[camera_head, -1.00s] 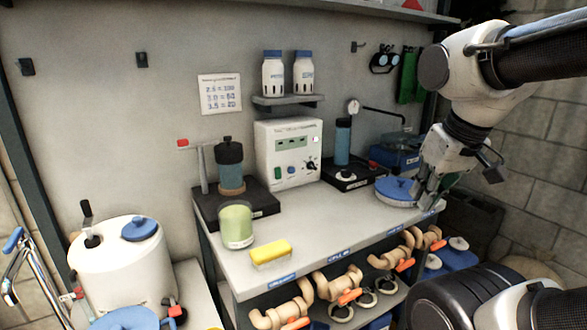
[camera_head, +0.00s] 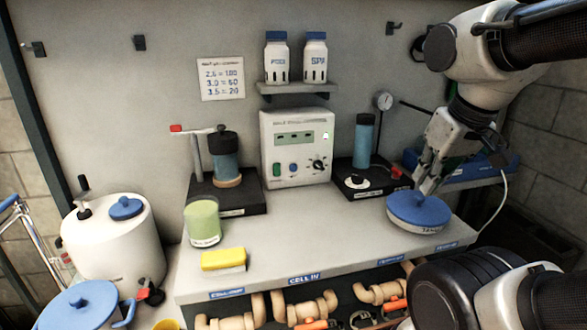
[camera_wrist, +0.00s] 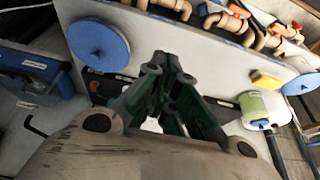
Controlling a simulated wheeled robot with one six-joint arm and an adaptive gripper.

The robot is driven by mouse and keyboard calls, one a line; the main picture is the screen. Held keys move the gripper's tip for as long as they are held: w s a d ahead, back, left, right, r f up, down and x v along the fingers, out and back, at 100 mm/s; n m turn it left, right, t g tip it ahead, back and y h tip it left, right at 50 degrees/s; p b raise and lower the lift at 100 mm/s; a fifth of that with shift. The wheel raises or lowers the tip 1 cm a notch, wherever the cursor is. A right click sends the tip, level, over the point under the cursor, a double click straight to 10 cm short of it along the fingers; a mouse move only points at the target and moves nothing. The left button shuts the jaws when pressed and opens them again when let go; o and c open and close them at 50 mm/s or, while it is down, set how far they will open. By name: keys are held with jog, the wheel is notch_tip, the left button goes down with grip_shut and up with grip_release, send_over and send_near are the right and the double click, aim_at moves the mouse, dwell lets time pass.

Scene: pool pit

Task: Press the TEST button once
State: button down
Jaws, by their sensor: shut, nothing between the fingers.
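The white control box (camera_head: 296,118) stands at the back of the bench against the wall. The lettering is too small to read, so I cannot tell which button is TEST. My gripper (camera_head: 428,188) is shut and empty, pointing down by the blue-lidded round dish (camera_head: 419,207), well right of the box. The fingers (camera_wrist: 163,62) also show in the wrist view. I cannot tell whether they touch the dish. The box is not clearly visible there.
A black-based stand with a blue cylinder (camera_head: 364,142) is between box and gripper. Another stand (camera_head: 228,203) is left of the box. A green jar (camera_head: 203,222) and yellow sponge (camera_head: 223,259) are at front left. A shelf with two bottles (camera_head: 297,87) hangs above. The middle benchtop is clear.

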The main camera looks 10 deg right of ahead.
aim_at(293, 168)
jog(key=shift+f, duration=0.1)
jog(key=w+d+f+n+g+h, duration=0.2)
jog(key=w+n+h, duration=0.1)
jog(key=w+h, duration=0.25)
jog(key=w+d+f+n+g+h, duration=0.2)
jog(key=w+h, duration=0.2)
jog(key=w, duration=0.3)
jog(key=w+a+f+n+t, duration=0.3)
jog(key=w+a, duration=0.2)
jog(key=a, duration=0.1)
jog(key=w+a+f+n+t, duration=0.4)
jog(key=w+a, duration=0.1)
jog(key=a, duration=0.1)
jog(key=w+a+f+n+t+h, duration=0.1)
jog(key=w+a+f+n+t, duration=0.2)
jog(key=w+a+f, duration=0.1)
jog(key=shift+w+a+n+t, duration=0.2)
jog(key=shift+w+a, duration=0.2)
jog(key=shift+a, duration=0.3)
jog(key=shift+w+a+n+t, duration=0.1)
jog(key=shift+w+a+t, duration=0.2)
jog(key=shift+a, duration=0.35)
jog(key=shift+w, duration=0.1)
jog(key=shift+w, duration=4.35)
